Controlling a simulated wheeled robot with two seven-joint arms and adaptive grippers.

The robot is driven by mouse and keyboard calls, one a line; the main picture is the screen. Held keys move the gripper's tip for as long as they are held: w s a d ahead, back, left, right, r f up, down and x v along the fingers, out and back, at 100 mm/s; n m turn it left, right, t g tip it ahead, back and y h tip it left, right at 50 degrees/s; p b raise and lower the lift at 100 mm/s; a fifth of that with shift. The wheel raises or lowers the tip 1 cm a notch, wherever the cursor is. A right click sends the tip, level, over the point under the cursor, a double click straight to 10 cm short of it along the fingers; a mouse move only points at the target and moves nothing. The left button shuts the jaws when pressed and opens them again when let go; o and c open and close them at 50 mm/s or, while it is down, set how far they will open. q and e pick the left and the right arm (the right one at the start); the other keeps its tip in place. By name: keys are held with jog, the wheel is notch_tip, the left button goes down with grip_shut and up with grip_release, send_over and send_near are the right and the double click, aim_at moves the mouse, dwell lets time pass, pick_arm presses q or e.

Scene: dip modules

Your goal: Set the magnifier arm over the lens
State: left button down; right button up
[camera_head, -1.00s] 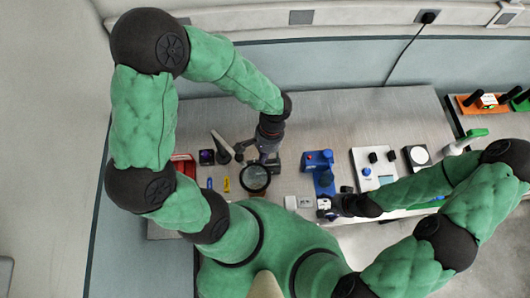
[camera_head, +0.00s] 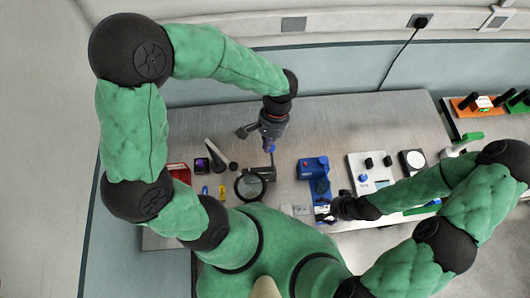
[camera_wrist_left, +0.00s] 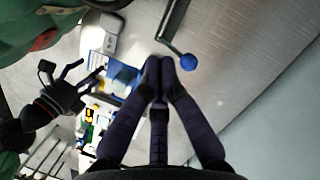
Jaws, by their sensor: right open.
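The magnifier, a black ring with a round glass (camera_head: 250,186), lies over the near part of the table in the head view. An arm with a blue knob (camera_head: 272,148) rises behind it; a blue knob on a dark rod (camera_wrist_left: 188,61) shows in the left wrist view. A small dark block with a purple face (camera_head: 202,164), perhaps the lens, sits left of the ring, not under it. My left gripper (camera_head: 270,140) is above and close to the blue knob; its fingers (camera_wrist_left: 160,66) are together and empty, beside the knob. My right gripper (camera_head: 325,212) is open near the front edge.
A dark angled stand (camera_head: 217,156) and a red box (camera_head: 178,171) are at the left. A blue device (camera_head: 313,168) and a white panel (camera_head: 368,172) stand to the right. The table's back is clear. In the left wrist view, my right gripper (camera_wrist_left: 72,88) shows spread fingers.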

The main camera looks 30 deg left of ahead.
pick_arm(q)
jog(key=v, duration=0.4)
jog(key=shift+s+r, duration=0.1)
jog(key=shift+r, duration=0.05)
dwell(0.5)
